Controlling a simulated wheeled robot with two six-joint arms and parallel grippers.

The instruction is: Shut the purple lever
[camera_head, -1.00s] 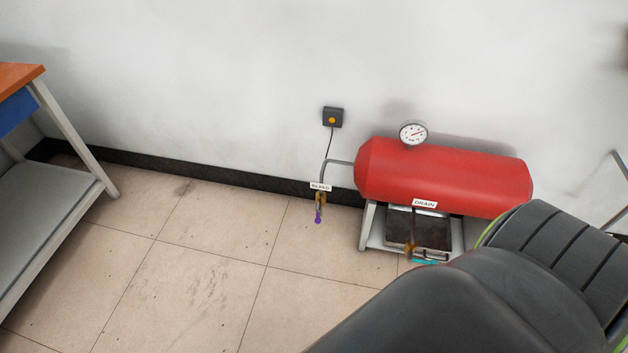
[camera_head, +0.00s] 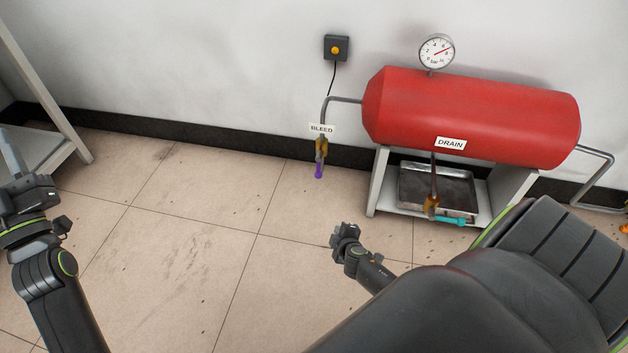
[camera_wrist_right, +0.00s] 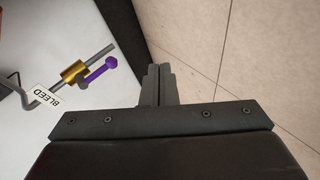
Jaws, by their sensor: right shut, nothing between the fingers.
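The purple lever (camera_head: 319,170) sits on the brass valve (camera_head: 321,149) below the BLEED label (camera_head: 321,128). In the head view it points down, roughly in line with the pipe. In the right wrist view the purple lever (camera_wrist_right: 97,70) stands off the brass valve (camera_wrist_right: 74,72) at an angle close to the pipe. My right gripper (camera_head: 343,236) is shut and empty, below and right of the lever, apart from it. Its closed fingers show in the wrist view (camera_wrist_right: 158,84). My left gripper (camera_head: 30,190) is at the left edge; its jaw state is unclear.
A red tank (camera_head: 470,115) with a gauge (camera_head: 436,52) stands against the wall. Below it are a DRAIN valve with a cyan lever (camera_head: 450,221) and a metal tray (camera_head: 465,195). A shelf stands at the far left. The floor before the lever is clear.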

